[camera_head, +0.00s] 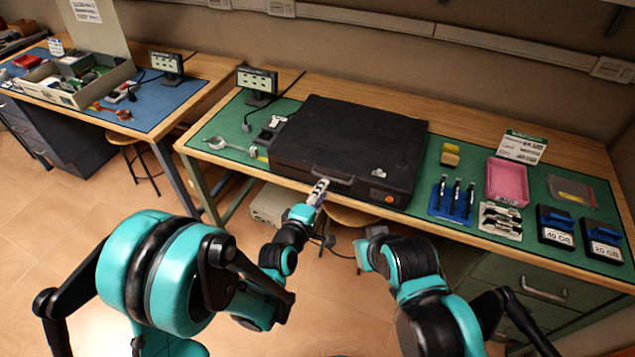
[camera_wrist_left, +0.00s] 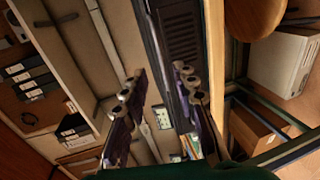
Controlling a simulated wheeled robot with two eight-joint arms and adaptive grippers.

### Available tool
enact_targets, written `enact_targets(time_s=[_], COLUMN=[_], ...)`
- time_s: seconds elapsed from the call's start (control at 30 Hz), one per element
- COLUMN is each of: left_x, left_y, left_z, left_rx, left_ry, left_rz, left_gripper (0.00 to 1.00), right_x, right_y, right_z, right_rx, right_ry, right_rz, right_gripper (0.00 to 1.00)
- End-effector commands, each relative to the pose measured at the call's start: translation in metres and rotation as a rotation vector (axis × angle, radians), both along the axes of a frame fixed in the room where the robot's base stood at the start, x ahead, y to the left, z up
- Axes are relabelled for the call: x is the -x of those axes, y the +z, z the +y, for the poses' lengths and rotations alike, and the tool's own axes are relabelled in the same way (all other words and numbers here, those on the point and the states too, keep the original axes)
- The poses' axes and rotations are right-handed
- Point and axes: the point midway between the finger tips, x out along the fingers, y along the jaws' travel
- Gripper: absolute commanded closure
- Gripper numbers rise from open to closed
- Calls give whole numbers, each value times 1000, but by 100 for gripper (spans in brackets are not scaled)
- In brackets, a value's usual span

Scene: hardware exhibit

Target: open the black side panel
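A black computer case (camera_head: 300,150) lies flat on the green bench mat, with its broad black side panel (camera_head: 350,135) facing up. The panel looks closed, flush with the case. A handle (camera_head: 333,174) shows on its front side. My left gripper (camera_head: 318,190) is at the case's front edge, just by the handle. In the left wrist view its fingers (camera_wrist_left: 160,75) are apart, with the dark, vented case (camera_wrist_left: 180,35) just beyond them. I cannot tell whether they touch it. My right arm is low, right of centre; its gripper (camera_head: 373,235) is small and partly hidden.
Right of the case are a yellow sponge (camera_head: 450,154), blue-held tools (camera_head: 453,198), a pink tray (camera_head: 507,182) and black boxes (camera_head: 555,226). A wrench (camera_head: 228,148) lies on the left. A stool (camera_head: 350,216) stands under the bench. Floor is open at left.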

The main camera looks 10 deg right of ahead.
Motion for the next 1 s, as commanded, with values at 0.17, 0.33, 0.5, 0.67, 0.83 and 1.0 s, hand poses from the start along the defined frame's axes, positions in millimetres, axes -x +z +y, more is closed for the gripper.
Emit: enact_targets(time_s=[0.17, 0.33, 0.5, 0.67, 0.83, 1.0], left_x=[-7, -29, -50, -61, -63, -63], left_y=[-7, -13, -18, -20, -20, -19], left_z=[-10, -25, -39, -46, -47, -47], left_rx=[31, 29, 28, 28, 26, 26], left_ry=[1, 1, 0, 0, 1, 1], left_rz=[5, 5, 4, 4, 4, 4], left_gripper=[72, 72, 72, 72, 72, 85], right_x=[0, 0, 0, 0, 0, 0], right_y=[-4, -12, -18, -21, -21, -21], right_z=[0, 0, 0, 0, 0, 0], right_rx=[0, 0, 0, 0, 0, 0], right_ry=[0, 0, 0, 0, 0, 0], right_rz=[0, 0, 0, 0, 0, 0], right_gripper=[100, 100, 100, 100, 100, 100])
